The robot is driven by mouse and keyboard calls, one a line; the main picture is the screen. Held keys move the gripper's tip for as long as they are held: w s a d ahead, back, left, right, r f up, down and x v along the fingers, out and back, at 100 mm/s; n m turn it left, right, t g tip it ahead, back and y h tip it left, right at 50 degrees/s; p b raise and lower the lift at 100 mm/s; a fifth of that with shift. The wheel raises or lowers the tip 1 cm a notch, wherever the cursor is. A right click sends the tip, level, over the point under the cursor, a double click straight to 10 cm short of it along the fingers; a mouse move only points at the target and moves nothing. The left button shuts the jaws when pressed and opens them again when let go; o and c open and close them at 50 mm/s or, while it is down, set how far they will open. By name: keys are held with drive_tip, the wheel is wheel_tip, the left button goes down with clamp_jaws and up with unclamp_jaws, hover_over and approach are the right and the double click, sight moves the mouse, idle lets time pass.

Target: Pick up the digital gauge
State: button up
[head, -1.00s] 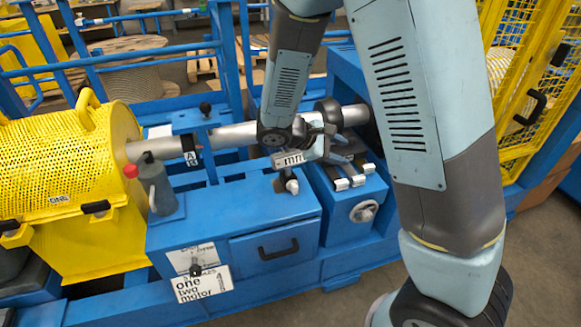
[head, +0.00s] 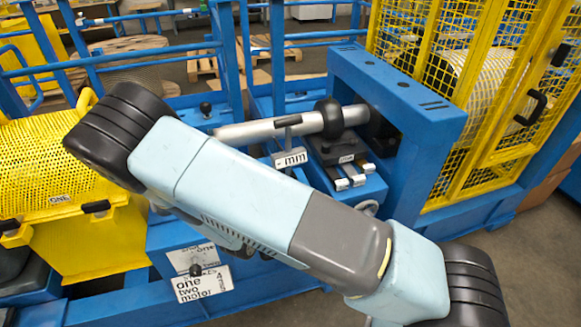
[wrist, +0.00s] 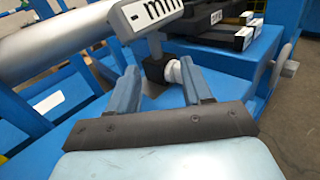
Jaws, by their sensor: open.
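The digital gauge (head: 290,158) has a pale face plate marked "mm" and stands beside the silver shaft in the head view. In the wrist view the gauge (wrist: 146,12) shows at the top, tilted, with a stem running down to a black block and a white round knob. My gripper (wrist: 158,68) is open. Its two blue-grey fingers point toward the gauge's lower part, one on each side of the block and knob in the picture. I cannot tell whether they touch it. In the head view my arm hides the gripper.
The silver shaft (head: 258,130) runs behind the gauge to a black bearing (head: 329,118). A blue frame (head: 400,85) and yellow mesh cage (head: 500,90) stand to the right. A yellow perforated guard (head: 40,165) is at left. Blue rails stand behind.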

sight(287, 171)
drive_tip(key=shift+a+f+n+t+y, duration=0.3)
drive_tip(key=shift+a+f+n+y, duration=0.15)
drive_tip(key=shift+f+n, duration=0.15)
drive_tip(key=x, duration=1.3)
drive_tip(key=shift+w+d+f, duration=0.15)
drive_tip(key=shift+d, duration=0.15)
clamp_jaws()
idle(0.7)
